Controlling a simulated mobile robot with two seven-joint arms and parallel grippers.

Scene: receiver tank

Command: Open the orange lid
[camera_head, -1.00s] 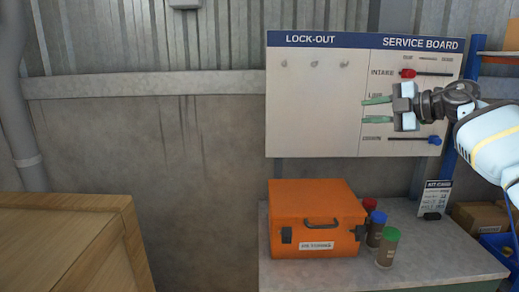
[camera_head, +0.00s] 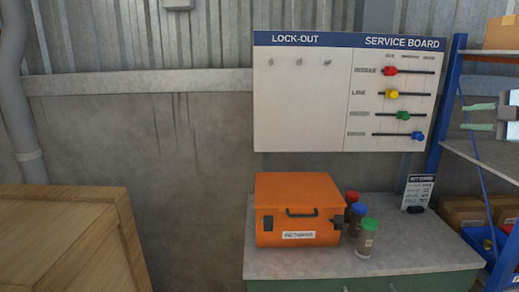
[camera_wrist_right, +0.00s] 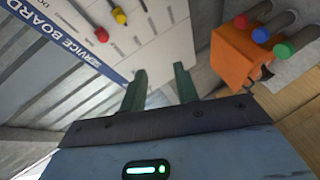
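The orange case stands on the worktop in the head view, with its orange lid (camera_head: 298,187) shut. A dark handle (camera_head: 300,212) and a white label are on its front, with a dark latch near the left front corner. The case also shows tilted in the right wrist view (camera_wrist_right: 232,62). My right gripper (camera_head: 480,117) is at the right edge of the head view, in front of the shelving, well above and right of the case. Its two green fingers are apart with nothing between them, also in the wrist view (camera_wrist_right: 159,86). My left gripper is not in view.
Jars with red (camera_head: 352,197), blue (camera_head: 359,208) and green (camera_head: 369,224) lids stand close to the case's right side. The worktop (camera_head: 420,255) is clear at front right. A service board (camera_head: 300,110) hangs behind. A wooden crate (camera_head: 60,240) is at left, blue-posted shelving (camera_head: 447,110) at right.

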